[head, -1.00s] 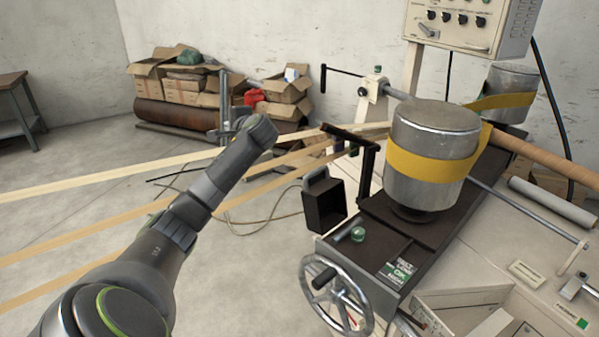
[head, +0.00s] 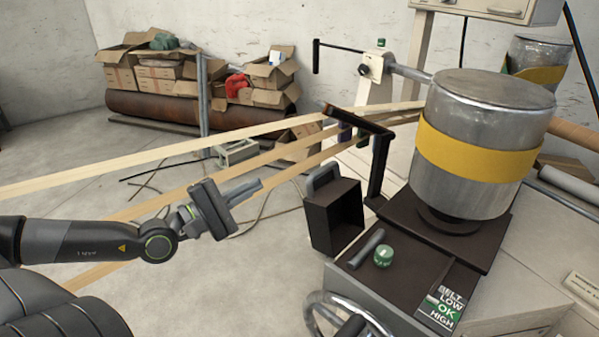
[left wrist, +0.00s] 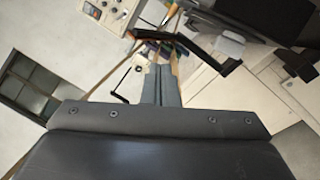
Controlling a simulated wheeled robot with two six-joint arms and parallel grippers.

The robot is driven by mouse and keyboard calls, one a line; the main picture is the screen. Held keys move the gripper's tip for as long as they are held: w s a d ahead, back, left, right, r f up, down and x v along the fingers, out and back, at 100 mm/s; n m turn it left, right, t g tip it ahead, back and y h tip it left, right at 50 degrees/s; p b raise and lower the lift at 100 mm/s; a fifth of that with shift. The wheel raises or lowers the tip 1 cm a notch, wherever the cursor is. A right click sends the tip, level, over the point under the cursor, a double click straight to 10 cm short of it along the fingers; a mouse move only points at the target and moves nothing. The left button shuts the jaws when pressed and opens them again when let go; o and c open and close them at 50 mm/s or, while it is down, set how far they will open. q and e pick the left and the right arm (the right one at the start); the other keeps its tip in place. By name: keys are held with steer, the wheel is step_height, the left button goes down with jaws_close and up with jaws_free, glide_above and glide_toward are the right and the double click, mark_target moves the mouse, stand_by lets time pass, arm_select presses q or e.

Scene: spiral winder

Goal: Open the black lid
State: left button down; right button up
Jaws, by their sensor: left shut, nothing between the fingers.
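A dark box-like piece (head: 334,216) with a grey handle (head: 322,178) on its upper edge is at the left end of the machine in the head view. It looks like the black lid, but I cannot tell for sure, nor how it is hinged. My left gripper (head: 248,191) is to the left of it, apart from it, with its fingers together and nothing between them. The shut fingers also show in the left wrist view (left wrist: 160,85). My right gripper is not in view.
A metal drum (head: 480,100) with a yellow band stands on the machine. A black bracket (head: 376,165) rises beside the dark box. Pale belts (head: 150,165) run past my left arm. A handwheel (head: 340,315) is at the front. Cardboard boxes (head: 160,75) stand behind.

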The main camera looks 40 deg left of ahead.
arm_select(q)
steer(key=w+d+r+m+g+p, duration=0.1)
steer(key=w+d+p, duration=0.7)
steer(key=p, duration=0.5)
steer(key=shift+r+h+p, duration=0.3)
steer(key=shift+r+h, duration=0.1)
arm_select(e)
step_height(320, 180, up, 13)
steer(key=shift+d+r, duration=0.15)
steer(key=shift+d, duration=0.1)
